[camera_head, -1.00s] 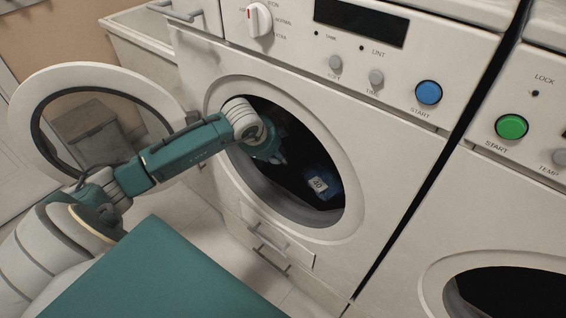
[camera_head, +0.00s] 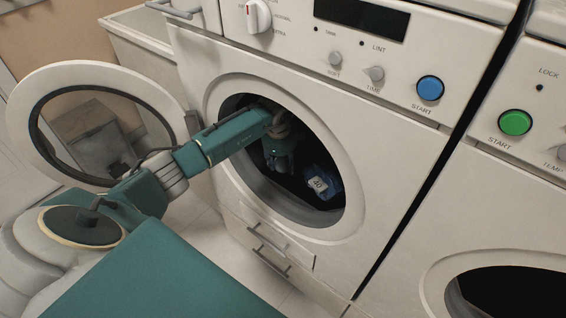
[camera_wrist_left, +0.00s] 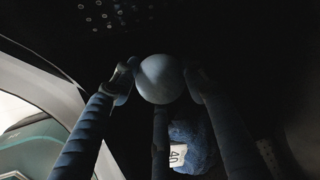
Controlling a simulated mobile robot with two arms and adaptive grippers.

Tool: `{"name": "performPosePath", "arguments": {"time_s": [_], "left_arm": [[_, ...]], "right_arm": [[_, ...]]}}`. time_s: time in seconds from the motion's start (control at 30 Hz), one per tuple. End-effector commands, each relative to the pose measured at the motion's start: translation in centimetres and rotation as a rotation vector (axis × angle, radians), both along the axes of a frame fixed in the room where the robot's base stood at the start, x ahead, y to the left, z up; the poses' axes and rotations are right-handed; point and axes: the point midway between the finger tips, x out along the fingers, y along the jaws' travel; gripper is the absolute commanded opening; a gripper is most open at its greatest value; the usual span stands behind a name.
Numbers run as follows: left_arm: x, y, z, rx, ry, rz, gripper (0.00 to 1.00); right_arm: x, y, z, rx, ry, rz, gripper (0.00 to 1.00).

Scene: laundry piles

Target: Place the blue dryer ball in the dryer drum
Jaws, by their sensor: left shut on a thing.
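My left gripper (camera_head: 280,158) is inside the open dryer drum (camera_head: 270,205), reaching in through the round door opening. In the left wrist view its fingers (camera_wrist_left: 160,80) are shut on the dryer ball (camera_wrist_left: 159,78), which looks pale blue-grey in the dark. The ball sits between the fingertips, above a dark blue cloth. In the head view I cannot make the ball out; the gripper and the dark interior hide it. My right gripper is not in view.
A blue cloth (camera_head: 334,184) with a white tag marked 40 lies in the drum; it also shows in the left wrist view (camera_wrist_left: 193,140). The round door (camera_head: 75,68) stands open to the left. A second machine (camera_head: 515,210) stands to the right.

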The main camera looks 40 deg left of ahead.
Motion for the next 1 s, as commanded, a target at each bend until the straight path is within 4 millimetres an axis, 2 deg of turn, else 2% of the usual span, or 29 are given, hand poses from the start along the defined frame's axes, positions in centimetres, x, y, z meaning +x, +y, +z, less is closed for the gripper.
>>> {"name": "performPosePath", "arguments": {"time_s": [0.43, 0.47, 0.53, 0.87, 0.97, 1.0], "left_arm": [[0.1, 0.0, -0.4, 0.0, -0.006, 0.0, 0.19], [0.1, 0.0, -0.4, 0.0, -0.006, 0.0, 0.47], [0.1, 0.0, -0.4, 0.0, -0.006, 0.0, 0.61], [0.1, 0.0, -0.2, 0.0, -0.006, 0.0, 0.62], [0.1, 0.0, 0.5, -0.001, -0.009, 0.0, 0.62], [0.0, 0.0, 1.1, 0.0, -0.01, 0.0, 0.62]], "right_arm": [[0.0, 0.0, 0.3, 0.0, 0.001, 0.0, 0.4], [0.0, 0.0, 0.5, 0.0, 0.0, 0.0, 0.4], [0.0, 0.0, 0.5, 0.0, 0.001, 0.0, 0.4], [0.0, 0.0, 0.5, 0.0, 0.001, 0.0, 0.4], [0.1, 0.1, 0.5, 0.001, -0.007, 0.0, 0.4], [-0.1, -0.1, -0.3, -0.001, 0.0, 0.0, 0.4]]}}
